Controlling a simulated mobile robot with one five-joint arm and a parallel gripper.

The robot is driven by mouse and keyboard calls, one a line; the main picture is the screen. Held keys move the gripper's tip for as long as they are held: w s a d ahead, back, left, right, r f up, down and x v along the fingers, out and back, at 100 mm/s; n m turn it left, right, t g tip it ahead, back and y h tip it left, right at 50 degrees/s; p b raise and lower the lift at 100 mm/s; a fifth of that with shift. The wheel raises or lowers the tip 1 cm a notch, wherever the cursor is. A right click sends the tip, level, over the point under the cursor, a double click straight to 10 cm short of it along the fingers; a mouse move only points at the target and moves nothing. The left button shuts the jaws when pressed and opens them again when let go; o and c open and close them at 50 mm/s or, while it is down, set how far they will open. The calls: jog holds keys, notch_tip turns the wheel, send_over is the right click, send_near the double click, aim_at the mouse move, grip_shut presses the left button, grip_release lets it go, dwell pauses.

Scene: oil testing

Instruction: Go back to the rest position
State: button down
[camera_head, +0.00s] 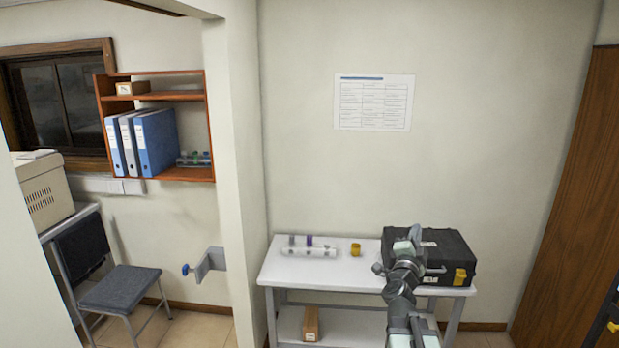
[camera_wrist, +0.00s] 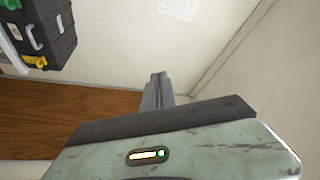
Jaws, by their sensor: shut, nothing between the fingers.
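My gripper (camera_wrist: 157,78) shows in the wrist view as two dark fingers closed together, with nothing between them. In the head view my arm stands in front of the right part of the white table and overlaps the black case (camera_head: 454,252); the fingertips are hard to make out there. The black case also shows at the upper left of the wrist view (camera_wrist: 50,32), apart from the fingers.
On the white table (camera_head: 335,279) lie a pale rack (camera_head: 310,252) with small vials and a yellow cup (camera_head: 355,250). A cardboard box (camera_head: 311,324) sits on the lower shelf. A chair (camera_head: 120,290) stands left beyond a wall edge; a wooden door (camera_head: 565,200) is at right.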

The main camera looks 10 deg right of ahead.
jog(key=w+a+f+n+y+b, duration=0.1)
jog(key=w+a+f+n+y, duration=0.2)
jog(key=a, duration=0.4)
jog(key=w+a+f+n+y, duration=0.1)
jog(key=a+f+n+y, duration=0.3)
jog(key=a, duration=0.3)
jog(key=w+a+f+n+y+b, duration=0.1)
jog(key=w+a+f+n+y, duration=0.2)
jog(key=a, duration=0.4)
jog(key=s+a+f+n+g+y+b, duration=0.1)
jog(key=s+a+f+n+g+y, duration=0.35)
jog(key=a+f, duration=0.5)
jog(key=s+f+n+g, duration=0.4)
jog(key=s+f+g, duration=0.2)
jog(key=s+f, duration=0.35)
jog(key=s+d+f+g+h, duration=0.1)
jog(key=s+f+g, duration=0.1)
jog(key=s, duration=0.4)
jog(key=s+d+f+g+h, duration=0.1)
jog(key=s+d+f+g, duration=0.1)
jog(key=s+g, duration=0.2)
jog(key=shift+s+d+n+h, duration=0.15)
jog(key=shift+s+n+h, duration=0.25)
jog(key=shift+s, duration=0.5)
